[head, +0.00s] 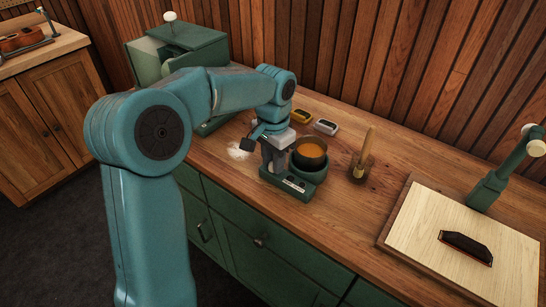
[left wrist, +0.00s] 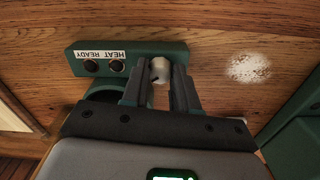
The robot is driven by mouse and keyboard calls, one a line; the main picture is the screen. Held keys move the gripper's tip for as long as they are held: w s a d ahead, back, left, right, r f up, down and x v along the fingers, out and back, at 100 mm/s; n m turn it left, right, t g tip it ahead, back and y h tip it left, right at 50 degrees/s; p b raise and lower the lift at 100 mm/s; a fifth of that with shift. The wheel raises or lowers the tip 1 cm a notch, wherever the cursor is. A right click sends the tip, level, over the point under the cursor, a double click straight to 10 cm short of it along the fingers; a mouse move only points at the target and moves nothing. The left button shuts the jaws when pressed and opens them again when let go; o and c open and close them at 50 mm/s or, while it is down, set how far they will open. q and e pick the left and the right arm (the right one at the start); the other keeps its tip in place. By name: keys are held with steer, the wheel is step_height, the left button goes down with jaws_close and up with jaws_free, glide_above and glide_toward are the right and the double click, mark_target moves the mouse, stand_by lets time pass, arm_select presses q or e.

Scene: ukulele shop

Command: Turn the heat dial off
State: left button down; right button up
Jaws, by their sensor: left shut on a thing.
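The heater (head: 308,177) is a small green unit on the wooden counter, with a dark pot of orange-brown contents (head: 310,150) on it. In the left wrist view its green front panel (left wrist: 83,51) shows upside down, with a white HEAT READY label (left wrist: 100,56) and two dark round lamps. The heat dial (left wrist: 161,70) is a pale knob on this panel. My left gripper (head: 273,167) is at the heater's left end, its fingers (left wrist: 160,88) shut on the dial from both sides. The dial's pointer is hidden or too small to read. My right gripper is out of view.
A wooden-handled tool in a holder (head: 362,160) stands right of the heater. Yellow (head: 301,116) and grey (head: 326,127) small trays lie behind. A pale powdery patch (left wrist: 248,68) lies near the dial. A board with a dark block (head: 465,247) is at right; a green box (head: 185,50) stands behind my arm.

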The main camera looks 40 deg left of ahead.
arm_select(q)
steer(key=n, duration=0.5)
steer(key=shift+w+n, duration=0.1)
steer(key=shift+n, duration=0.2)
steer(key=n, duration=0.5)
steer(key=shift+r, duration=0.1)
stand_by(0.3)
steer(key=c, duration=0.9)
jaws_free()
steer(key=shift+o, duration=0.2)
step_height(320, 180, up, 16)
steer(key=p, duration=0.2)
steer(key=shift+p, duration=0.4)
steer(key=shift+r, duration=0.15)
